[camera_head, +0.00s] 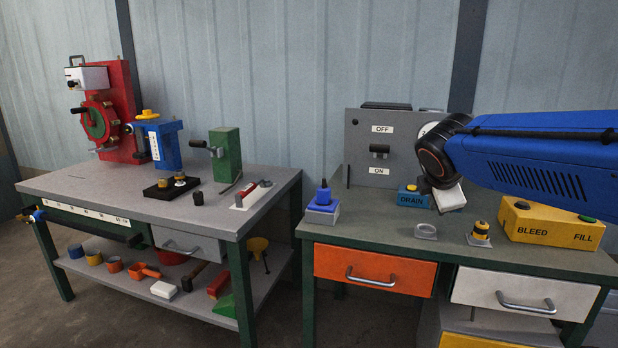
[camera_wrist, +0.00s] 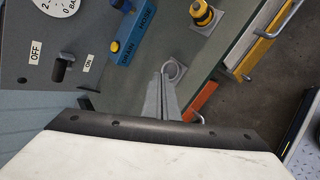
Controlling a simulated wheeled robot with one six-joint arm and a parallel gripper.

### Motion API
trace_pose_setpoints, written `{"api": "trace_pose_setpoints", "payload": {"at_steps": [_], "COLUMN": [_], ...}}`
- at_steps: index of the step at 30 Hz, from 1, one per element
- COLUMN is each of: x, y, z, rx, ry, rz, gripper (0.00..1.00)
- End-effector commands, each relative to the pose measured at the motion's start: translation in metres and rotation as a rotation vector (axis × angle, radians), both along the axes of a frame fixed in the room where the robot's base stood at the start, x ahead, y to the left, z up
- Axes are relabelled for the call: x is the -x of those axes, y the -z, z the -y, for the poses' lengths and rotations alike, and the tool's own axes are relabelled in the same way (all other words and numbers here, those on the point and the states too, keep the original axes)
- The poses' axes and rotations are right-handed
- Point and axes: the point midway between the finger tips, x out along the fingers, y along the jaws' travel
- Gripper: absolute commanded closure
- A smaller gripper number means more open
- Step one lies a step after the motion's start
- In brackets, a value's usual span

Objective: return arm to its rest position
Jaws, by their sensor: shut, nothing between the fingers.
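My blue arm reaches in from the right in the head view, above the right bench. The gripper's white body (camera_head: 448,197) hangs from the dark wrist, in front of the grey switch panel, and its fingers are not clear there. In the wrist view my gripper (camera_wrist: 162,78) has its two grey fingers together, with nothing between them. They overlap the edge of a small clear ring (camera_wrist: 174,70) in that view; I cannot tell the gap. The same ring (camera_head: 426,231) sits on the bench in the head view.
The grey panel (camera_head: 352,148) with an OFF/ON switch (camera_head: 379,150) stands close behind the wrist. A blue DRAIN box (camera_head: 412,198), a yellow BLEED/FILL box (camera_head: 548,224) and a black-yellow knob (camera_head: 480,231) stand nearby. The left bench (camera_head: 110,192) carries several fixtures and is clear of the arm.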

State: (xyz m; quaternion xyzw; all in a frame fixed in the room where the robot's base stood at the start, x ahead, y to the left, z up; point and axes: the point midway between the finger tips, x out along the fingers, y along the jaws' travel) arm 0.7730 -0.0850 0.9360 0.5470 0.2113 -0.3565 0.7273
Motion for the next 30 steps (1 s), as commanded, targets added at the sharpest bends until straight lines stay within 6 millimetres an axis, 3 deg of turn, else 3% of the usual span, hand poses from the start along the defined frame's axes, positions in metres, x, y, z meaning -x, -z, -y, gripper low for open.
{"api": "trace_pose_setpoints", "payload": {"at_steps": [1,7,12,18,24,30], "x": [0.023,0.107,0.176,0.244,0.278,0.283], "y": [0.009,0.056,0.098,0.144,0.170,0.175], "z": [0.006,0.014,0.010,-0.002,-0.013,-0.015], "rx": [-0.080,-0.421,-0.693,-0.959,-1.096,-1.117], "ry": [0.076,0.419,0.725,1.067,1.264,1.299], "rz": [0.006,0.018,0.020,0.011,-0.001,-0.002], "gripper": [1.00,1.00,1.00,1.00,1.00,1.00]}}
